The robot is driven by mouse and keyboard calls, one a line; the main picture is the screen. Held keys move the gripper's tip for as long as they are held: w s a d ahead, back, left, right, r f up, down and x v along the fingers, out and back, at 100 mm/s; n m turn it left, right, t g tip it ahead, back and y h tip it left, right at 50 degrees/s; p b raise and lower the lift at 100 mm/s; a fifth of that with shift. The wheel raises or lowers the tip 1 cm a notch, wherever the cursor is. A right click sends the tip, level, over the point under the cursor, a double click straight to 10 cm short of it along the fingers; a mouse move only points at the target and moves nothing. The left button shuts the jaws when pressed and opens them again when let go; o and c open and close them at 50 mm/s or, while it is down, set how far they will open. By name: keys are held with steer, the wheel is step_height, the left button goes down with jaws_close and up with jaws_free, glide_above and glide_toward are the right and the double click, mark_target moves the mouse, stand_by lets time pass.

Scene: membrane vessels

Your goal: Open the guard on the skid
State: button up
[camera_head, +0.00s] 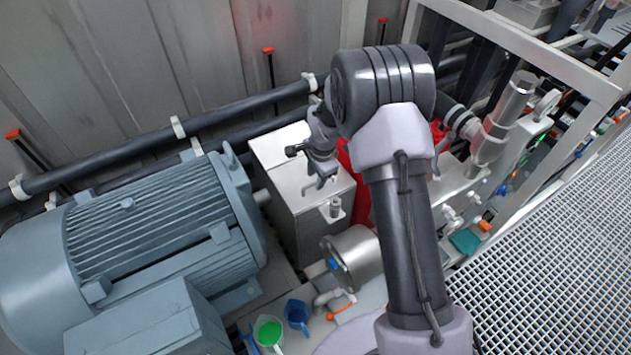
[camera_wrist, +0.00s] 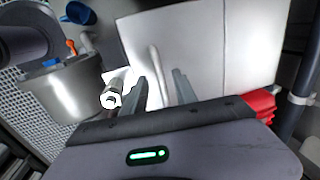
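The guard (camera_head: 281,147) is a pale metal box between the grey motor and the pump end in the head view. Its lid appears closed, and a seam crosses the top. The guard also fills the upper middle of the wrist view (camera_wrist: 228,50). My gripper (camera_head: 319,184) is over the guard's top, near its front right edge. In the wrist view my gripper (camera_wrist: 165,82) has its two fingers apart, with a slim pale handle (camera_wrist: 155,66) on the guard showing between and beyond them. I cannot tell whether they touch it. A bolt-like fitting (camera_wrist: 112,98) stands on a bracket beside the guard.
The large grey motor (camera_head: 160,225) is left of the guard. A round metal pump part (camera_head: 357,258) lies in front of it. Red parts (camera_head: 361,200) are close on its right. Dark pipes (camera_head: 235,112) run behind. Blue (camera_head: 297,313) and green (camera_head: 268,331) cups are at the front.

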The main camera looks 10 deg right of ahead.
steer(key=shift+w+f, duration=0.15)
steer(key=shift+f, duration=0.55)
jaws_close()
stand_by(1.0)
